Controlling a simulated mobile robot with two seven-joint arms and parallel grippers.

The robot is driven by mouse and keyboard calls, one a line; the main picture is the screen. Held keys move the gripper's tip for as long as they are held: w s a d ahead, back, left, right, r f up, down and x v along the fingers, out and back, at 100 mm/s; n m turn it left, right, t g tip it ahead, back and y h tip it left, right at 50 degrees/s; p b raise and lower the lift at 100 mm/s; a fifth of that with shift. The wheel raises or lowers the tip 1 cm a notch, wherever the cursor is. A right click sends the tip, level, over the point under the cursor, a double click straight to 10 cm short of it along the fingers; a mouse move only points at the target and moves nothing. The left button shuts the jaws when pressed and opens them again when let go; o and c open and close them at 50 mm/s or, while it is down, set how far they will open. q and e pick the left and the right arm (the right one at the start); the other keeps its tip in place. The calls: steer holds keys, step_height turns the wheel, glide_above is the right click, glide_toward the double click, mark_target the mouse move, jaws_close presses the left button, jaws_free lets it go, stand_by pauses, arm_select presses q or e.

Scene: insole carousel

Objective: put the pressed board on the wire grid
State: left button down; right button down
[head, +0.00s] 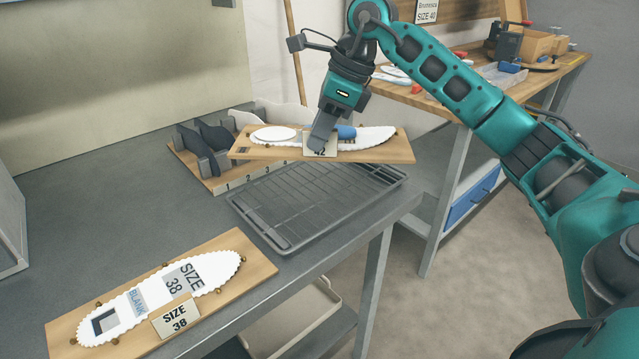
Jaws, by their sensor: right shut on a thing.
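My right gripper (322,140) is shut on a wooden board (385,154) that carries a white scalloped insole (375,135), a blue piece and a partly hidden size tag. The board is held level above the back part of the dark wire grid (310,205). I cannot tell the exact gap between them. The grid lies on the grey table near its right edge, and its front half is bare. A second board (240,259) with a white insole and "SIZE 38" labels lies at the table's front. My left gripper is not in view.
A wooden rack (190,172) with dark and white upright insoles and numbered slots stands behind the grid. A wooden workbench (540,80) with tools is at the back right. The grey table (90,215) is clear at the left.

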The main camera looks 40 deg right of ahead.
mark_target(321, 155)
step_height(321, 155, down, 5)
steer(key=shift+f, duration=0.15)
step_height(321, 155, down, 4)
steer(key=shift+f+b, duration=0.2)
steer(key=shift+b, duration=0.35)
steer(key=c, duration=1)
jaws_free()
steer(key=shift+c, duration=0.2)
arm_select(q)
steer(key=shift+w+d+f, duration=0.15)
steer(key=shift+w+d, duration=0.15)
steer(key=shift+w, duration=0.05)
arm_select(e)
steer(key=shift+r, duration=0.1)
steer(key=p+v, duration=0.1)
steer(key=v, duration=1)
steer(key=shift+r, duration=0.1)
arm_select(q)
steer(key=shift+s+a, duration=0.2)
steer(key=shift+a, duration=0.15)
arm_select(e)
steer(key=shift+s+d+r, duration=0.1)
steer(key=shift+s+r, duration=0.1)
steer(key=shift+r, duration=0.15)
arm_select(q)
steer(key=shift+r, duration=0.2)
